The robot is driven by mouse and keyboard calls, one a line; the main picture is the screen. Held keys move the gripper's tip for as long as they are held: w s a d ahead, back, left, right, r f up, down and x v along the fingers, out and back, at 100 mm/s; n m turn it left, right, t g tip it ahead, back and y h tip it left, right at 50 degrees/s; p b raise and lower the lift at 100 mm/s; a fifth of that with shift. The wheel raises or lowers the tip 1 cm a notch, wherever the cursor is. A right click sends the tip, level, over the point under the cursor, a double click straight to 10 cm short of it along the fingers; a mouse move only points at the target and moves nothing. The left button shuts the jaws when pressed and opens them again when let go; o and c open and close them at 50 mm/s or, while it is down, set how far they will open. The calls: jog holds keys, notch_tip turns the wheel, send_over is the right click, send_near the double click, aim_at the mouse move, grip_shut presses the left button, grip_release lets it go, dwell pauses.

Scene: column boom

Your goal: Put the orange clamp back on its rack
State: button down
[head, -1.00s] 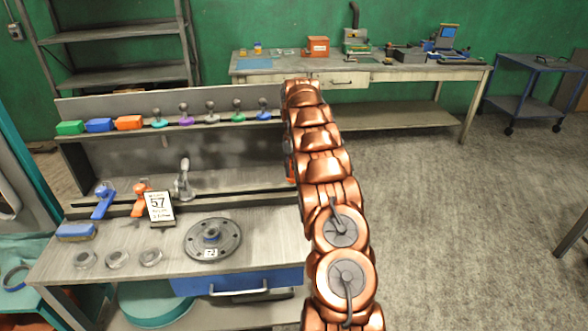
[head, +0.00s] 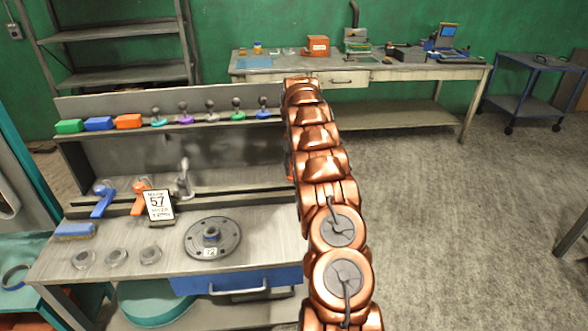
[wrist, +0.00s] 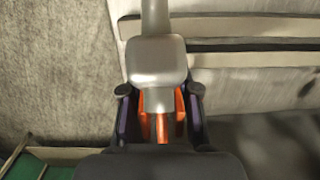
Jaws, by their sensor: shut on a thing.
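In the wrist view my gripper (wrist: 159,92) is shut around a clamp with orange parts (wrist: 162,128) between its dark fingers. A grey metal block and bar (wrist: 156,58) stand out beyond the fingers, in line with the orange parts. In the head view my copper arm hides the gripper; only a sliver of orange (head: 290,166) shows at its left edge. The rack (head: 250,188) is a long grey ledge on the bench at left. A blue-handled tool (head: 102,198), an orange-handled tool (head: 141,194) and a grey metal tool (head: 184,180) stand along it.
A sign reading 57 (head: 158,206) partly covers the orange-handled tool. A round flange (head: 212,238), several clear discs (head: 116,257) and a blue brush (head: 75,231) lie on the bench front. Blocks and knobs line the upper shelf (head: 215,122). Floor at right is open.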

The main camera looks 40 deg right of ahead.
jog(key=shift+f+b, duration=1.15)
jog(key=shift+f, duration=1.1)
dwell(0.4)
jog(key=c, duration=1.1)
grip_release()
jog(key=shift+c, duration=0.2)
jog(key=shift+r+p, duration=1.2)
jog(key=shift+r, duration=2.55)
jog(key=o, duration=0.6)
jog(key=shift+c, duration=0.2)
